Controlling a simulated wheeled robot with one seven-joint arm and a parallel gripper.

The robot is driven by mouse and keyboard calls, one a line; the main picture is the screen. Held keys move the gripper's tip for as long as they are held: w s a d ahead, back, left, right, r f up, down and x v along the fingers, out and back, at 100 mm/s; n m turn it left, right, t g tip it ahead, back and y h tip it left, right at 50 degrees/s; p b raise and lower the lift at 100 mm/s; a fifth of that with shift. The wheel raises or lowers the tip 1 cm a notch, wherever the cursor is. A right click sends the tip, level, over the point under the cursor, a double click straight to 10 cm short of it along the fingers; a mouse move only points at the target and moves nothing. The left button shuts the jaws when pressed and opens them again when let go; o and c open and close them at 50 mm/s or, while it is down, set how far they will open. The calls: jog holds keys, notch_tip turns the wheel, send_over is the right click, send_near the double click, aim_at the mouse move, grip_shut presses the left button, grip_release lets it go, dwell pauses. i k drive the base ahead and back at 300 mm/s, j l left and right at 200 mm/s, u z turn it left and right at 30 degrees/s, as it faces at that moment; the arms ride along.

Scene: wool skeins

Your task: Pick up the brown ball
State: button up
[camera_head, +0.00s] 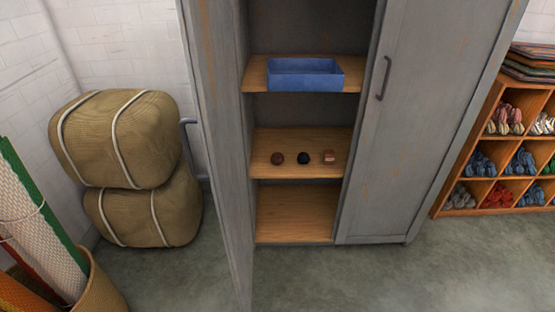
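A small brown ball (277,158) rests on the middle wooden shelf (300,140) of the grey cabinet, at the left of a row of three. A black ball (303,158) sits to its right, apart from it. A reddish-brown item with a pale band (329,157) is at the right of the row. My gripper is not in view.
The cabinet's left door (219,120) stands open; its right door (425,120) is shut. A blue bin (305,74) is on the upper shelf. The lowest shelf (295,215) is empty. Stacked bales (145,215) stand left, a skein rack (463,165) right. Floor in front is clear.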

aim_at(276, 158)
jog(key=i, duration=0.5)
jog(key=i+l+z, duration=0.15)
jog(key=i+z, duration=0.45)
jog(key=i+l+u, duration=0.6)
jog(key=i+u, duration=0.3)
jog(key=i+l+u, duration=0.2)
jog(key=u, duration=0.2)
jog(key=i+l+u, duration=0.4)
jog(key=i+j+u, duration=0.05)
